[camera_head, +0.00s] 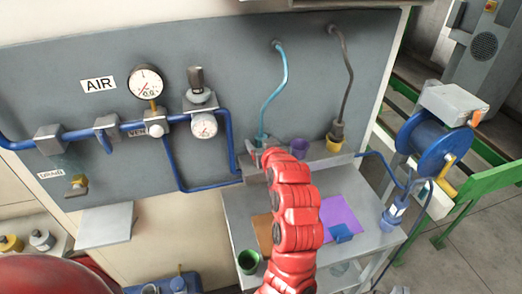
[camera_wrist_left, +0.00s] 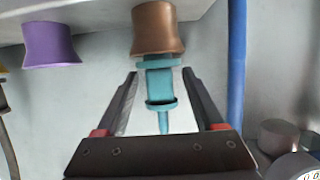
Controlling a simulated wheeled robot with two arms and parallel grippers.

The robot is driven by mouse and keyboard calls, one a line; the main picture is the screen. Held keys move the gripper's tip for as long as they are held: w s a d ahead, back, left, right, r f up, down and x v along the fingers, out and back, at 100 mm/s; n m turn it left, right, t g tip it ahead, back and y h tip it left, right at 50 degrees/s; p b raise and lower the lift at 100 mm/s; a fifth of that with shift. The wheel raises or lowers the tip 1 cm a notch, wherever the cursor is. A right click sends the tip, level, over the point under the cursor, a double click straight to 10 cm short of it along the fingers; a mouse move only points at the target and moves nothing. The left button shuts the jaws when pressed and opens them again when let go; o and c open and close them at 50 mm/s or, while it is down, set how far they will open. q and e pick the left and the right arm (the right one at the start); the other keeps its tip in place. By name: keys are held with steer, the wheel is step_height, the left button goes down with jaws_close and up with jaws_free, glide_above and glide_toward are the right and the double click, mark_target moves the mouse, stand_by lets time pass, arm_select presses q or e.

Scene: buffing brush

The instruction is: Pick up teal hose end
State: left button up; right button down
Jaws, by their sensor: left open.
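The teal hose (camera_head: 284,75) hangs from the grey wall panel in the head view and runs down to the small shelf. In the left wrist view its teal hose end (camera_wrist_left: 160,82) sits at a copper-brown holder (camera_wrist_left: 158,28). My left gripper (camera_wrist_left: 162,74) is open, with one finger on each side of the teal end and a visible gap to both. In the head view my red left arm reaches up to the shelf, and the gripper (camera_head: 262,154) is small and partly hidden there. My right gripper is not in view.
A purple holder (camera_head: 298,147) and a yellow holder (camera_head: 335,142) with a dark hose stand to the right on the shelf. A blue pipe (camera_wrist_left: 237,60) runs close by. The table (camera_head: 235,205) below carries a green cup (camera_head: 248,261) and a purple sheet (camera_head: 340,214).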

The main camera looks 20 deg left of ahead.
arm_select(q)
steer(key=shift+c, duration=0.3)
jaws_close()
